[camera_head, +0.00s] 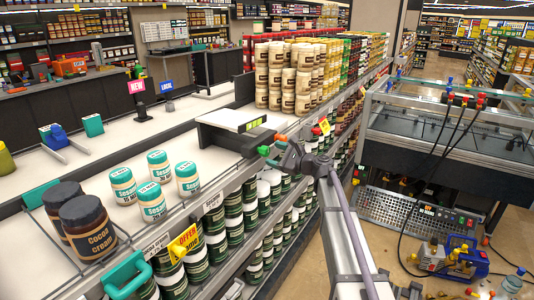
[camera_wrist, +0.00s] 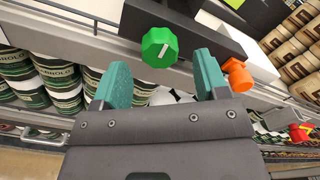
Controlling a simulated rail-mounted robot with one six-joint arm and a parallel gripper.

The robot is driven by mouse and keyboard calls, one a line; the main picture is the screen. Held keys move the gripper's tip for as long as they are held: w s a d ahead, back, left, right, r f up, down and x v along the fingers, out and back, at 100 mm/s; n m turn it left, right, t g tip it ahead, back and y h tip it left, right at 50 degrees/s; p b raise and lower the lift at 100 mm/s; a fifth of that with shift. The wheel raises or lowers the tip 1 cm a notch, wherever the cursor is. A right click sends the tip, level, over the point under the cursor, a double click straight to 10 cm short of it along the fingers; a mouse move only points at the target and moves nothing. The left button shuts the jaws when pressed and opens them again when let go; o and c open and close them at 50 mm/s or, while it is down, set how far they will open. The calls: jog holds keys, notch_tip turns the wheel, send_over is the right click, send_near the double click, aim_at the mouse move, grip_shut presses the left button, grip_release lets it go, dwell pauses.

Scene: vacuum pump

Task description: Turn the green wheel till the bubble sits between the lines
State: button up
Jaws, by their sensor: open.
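The green wheel (camera_wrist: 160,47) is a faceted knob with a white mark, on the front of a dark-fronted unit. It also shows in the head view (camera_head: 264,150). A bright yellow-green strip (camera_head: 256,123), apparently the bubble vial, lies on the unit's white top; its bubble and lines are too small to make out. My gripper (camera_wrist: 161,70) is open, its two teal fingers apart and empty. In the wrist view the wheel appears just beyond and between the fingertips; I cannot tell whether they touch it. My gripper also shows beside the unit in the head view (camera_head: 280,160).
An orange knob (camera_wrist: 236,75) sits close to the right finger on the same unit. White jars (camera_head: 153,200) and dark jars (camera_head: 85,220) stand on the counter at left. Stacked cream-coloured cans (camera_head: 285,85) stand behind the unit. A shelf rail runs under the wheel.

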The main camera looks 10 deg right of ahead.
aim_at(268, 152)
jog(key=x, duration=0.3)
jog(key=shift+w+a, duration=0.25)
jog(key=shift+a, duration=0.05)
jog(key=shift+c, duration=0.2)
jog(key=c, duration=0.9)
